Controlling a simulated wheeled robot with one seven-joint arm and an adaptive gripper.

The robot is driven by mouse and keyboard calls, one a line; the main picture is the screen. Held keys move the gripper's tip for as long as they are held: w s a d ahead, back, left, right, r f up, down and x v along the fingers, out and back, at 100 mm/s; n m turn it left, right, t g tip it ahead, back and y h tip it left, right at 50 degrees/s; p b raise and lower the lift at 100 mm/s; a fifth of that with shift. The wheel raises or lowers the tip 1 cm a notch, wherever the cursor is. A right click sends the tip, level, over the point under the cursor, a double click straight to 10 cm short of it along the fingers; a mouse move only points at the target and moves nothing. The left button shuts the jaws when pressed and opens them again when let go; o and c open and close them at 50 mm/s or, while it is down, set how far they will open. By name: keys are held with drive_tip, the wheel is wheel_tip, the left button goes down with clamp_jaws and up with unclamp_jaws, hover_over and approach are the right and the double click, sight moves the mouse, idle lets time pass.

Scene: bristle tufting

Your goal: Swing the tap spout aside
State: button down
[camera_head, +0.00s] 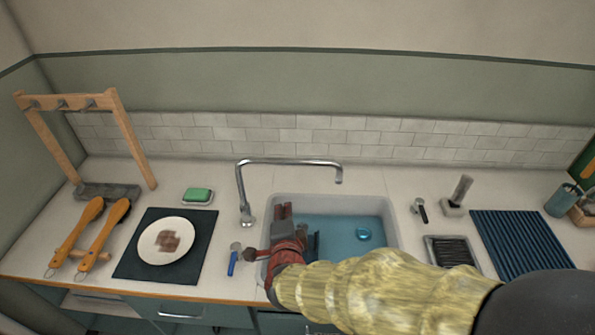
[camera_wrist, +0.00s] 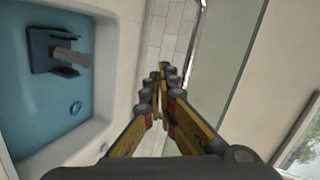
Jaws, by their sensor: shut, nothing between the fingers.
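The chrome tap stands at the left back of the sink. Its spout (camera_head: 285,161) runs right over the back of the basin, with the tip turned down above the water. In the wrist view a grey pipe, apparently the spout (camera_wrist: 193,45), runs beyond the fingers. My gripper (camera_head: 283,207) is over the left part of the sink, below the spout in the picture, and appears apart from it. Its fingers, also in the wrist view (camera_wrist: 165,72), are shut and empty. My arm hides the front of the basin.
The sink (camera_head: 345,203) holds blue water with a dark blue item (camera_wrist: 50,50) and a small blue ring (camera_head: 362,234). A blue-handled tool (camera_head: 233,262) lies left of the sink. A green sponge (camera_head: 198,195) and a plate (camera_head: 150,247) sit further left.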

sight(298, 163)
drive_tip(key=w+d+r+m+t+h, duration=0.1)
drive_tip(key=d+r+m+t+h, duration=0.1)
drive_tip(key=d+r+m, duration=0.15)
drive_tip(key=w, duration=0.4)
drive_tip(key=w+f+b, duration=0.1)
drive_tip(key=w, duration=0.4)
drive_tip(key=w+b, duration=0.1)
drive_tip(key=w, duration=0.4)
drive_tip(key=shift+f, duration=0.4)
drive_tip(key=shift+w+y, duration=0.15)
drive_tip(key=shift+y, duration=0.15)
